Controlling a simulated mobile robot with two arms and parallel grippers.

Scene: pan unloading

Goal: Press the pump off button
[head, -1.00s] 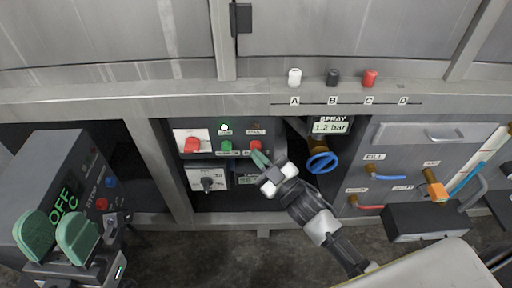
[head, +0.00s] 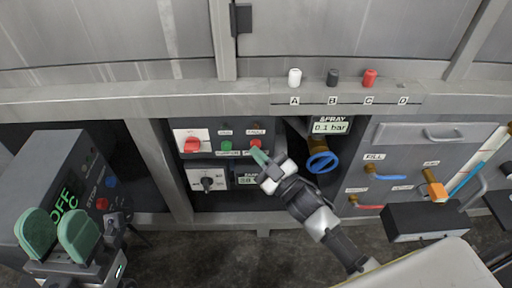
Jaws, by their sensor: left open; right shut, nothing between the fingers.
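The pump panel (head: 200,135) shows a red rotary switch (head: 192,146) at left, a green button (head: 226,146) and a red button (head: 255,143) at right. The label under the red button is partly hidden, so I cannot read it. My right gripper (head: 260,158) is shut and empty, its green fingertips just below the red button, touching or very close to it. The lamp (head: 225,132) above the green button is dark. The spray display (head: 330,127) reads 0.1 bar. My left gripper (head: 57,234) is open and empty at the lower left.
A grey box with an OFF display (head: 66,200) stands behind my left gripper. A blue valve wheel (head: 322,162) is right of my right gripper. A black selector knob (head: 208,183) sits below the panel. White, black and red caps (head: 370,78) stand on the ledge above.

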